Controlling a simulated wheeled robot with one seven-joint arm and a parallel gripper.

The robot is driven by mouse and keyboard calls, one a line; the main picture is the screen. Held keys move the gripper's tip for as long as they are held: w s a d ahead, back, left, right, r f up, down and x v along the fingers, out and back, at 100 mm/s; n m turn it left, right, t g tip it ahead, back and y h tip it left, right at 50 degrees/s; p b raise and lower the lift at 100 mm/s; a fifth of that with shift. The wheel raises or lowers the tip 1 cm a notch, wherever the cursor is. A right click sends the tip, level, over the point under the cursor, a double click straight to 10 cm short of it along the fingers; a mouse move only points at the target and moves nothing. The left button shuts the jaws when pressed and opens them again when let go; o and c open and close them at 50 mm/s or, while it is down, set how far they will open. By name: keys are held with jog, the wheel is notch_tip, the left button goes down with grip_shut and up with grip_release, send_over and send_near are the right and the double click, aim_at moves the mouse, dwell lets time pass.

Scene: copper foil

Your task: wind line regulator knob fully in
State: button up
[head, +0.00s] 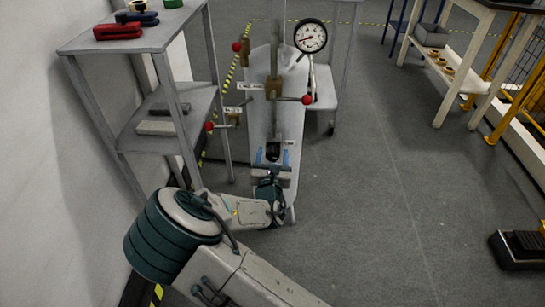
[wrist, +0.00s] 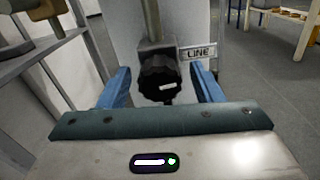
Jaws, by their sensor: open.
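The line regulator knob (wrist: 158,75) is black and lobed, with a white mark on its face. My gripper (wrist: 163,84) is open, with one blue finger on each side of the knob in the wrist view. Gaps show between both fingers and the knob, and I cannot tell how far ahead the knob is. In the head view the dark knob (head: 272,149) shows just beyond the fingers of my gripper (head: 273,157), partly hidden.
A pale panel (head: 262,120) carries the pipe, a pressure gauge (head: 310,36) and a red-ball lever (head: 307,99). Another red-ball lever (head: 210,126) is to its left. A grey shelf (head: 135,38) stands close on the left. Open floor (head: 400,190) lies to the right.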

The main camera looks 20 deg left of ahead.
jog(key=c, duration=1)
jog(key=shift+m, duration=0.3)
